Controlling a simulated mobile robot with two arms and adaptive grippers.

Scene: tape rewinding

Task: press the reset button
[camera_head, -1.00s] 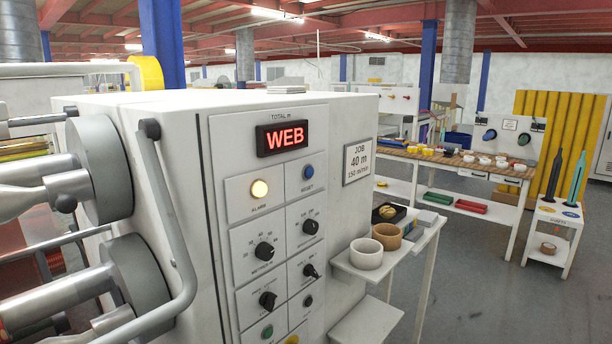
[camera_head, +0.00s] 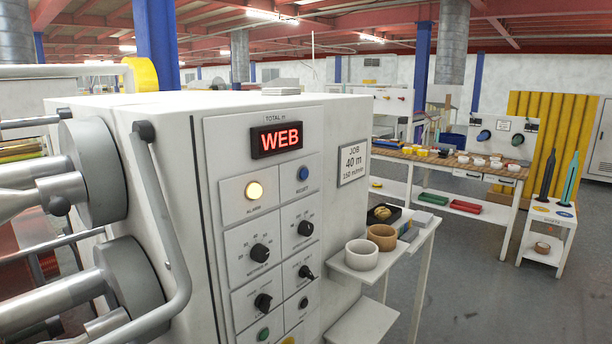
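The blue reset button (camera_head: 303,173) is on the machine's control panel, right of the lit yellowish alarm lamp (camera_head: 254,190). A label under it reads RESET. Above, a red display (camera_head: 277,139) reads WEB. Below the button are black rotary knobs (camera_head: 305,228) and a green button (camera_head: 264,333) near the bottom edge. Neither of my grippers shows in the view. Nothing covers the reset button.
A handle bar (camera_head: 165,230) and large grey rollers (camera_head: 92,172) stick out at left. A workbench (camera_head: 425,156) stands behind.

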